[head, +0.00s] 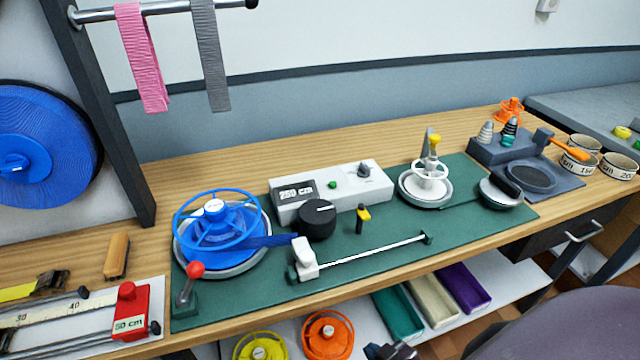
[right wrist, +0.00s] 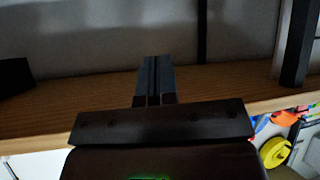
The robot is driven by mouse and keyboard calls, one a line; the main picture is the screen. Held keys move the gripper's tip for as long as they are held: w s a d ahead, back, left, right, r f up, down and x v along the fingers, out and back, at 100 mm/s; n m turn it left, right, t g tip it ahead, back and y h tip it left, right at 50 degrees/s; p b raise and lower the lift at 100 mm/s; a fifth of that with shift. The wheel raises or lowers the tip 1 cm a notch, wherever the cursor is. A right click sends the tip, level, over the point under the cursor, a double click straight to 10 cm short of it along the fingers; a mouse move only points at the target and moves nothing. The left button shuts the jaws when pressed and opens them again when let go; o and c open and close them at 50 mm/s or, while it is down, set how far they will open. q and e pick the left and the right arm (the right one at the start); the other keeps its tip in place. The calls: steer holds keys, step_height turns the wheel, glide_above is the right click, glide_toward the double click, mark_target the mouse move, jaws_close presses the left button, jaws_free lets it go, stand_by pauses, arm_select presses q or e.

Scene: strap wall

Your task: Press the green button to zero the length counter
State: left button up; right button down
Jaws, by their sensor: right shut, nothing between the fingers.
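The green button (head: 332,184) is a small round knob on the front of the white length counter (head: 372,182). The counter's dark display (head: 294,192) reads "250 cm". The counter stands at the back of the green mat (head: 380,255). My right gripper (head: 378,350) shows only partly at the bottom edge of the head view, low in front of the bench and well away from the button. In the right wrist view its fingers (right wrist: 153,80) are together and empty, with the wooden bench edge behind them. The button is not visible in that view. My left gripper is out of view.
A black knob (head: 317,219) and a yellow-topped part (head: 362,217) stand in front of the counter. A blue reel (head: 216,214) is left of it, a white spool stand (head: 427,184) right. A slim rod (head: 370,250) crosses the mat's front. Trays (head: 433,302) sit below.

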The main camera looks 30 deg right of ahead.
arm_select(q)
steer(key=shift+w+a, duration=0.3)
arm_select(e)
steer(key=shift+w+a+r, duration=0.1)
steer(key=shift+w+a, duration=0.3)
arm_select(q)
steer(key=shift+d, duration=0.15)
arm_select(e)
steer(key=shift+d, duration=0.1)
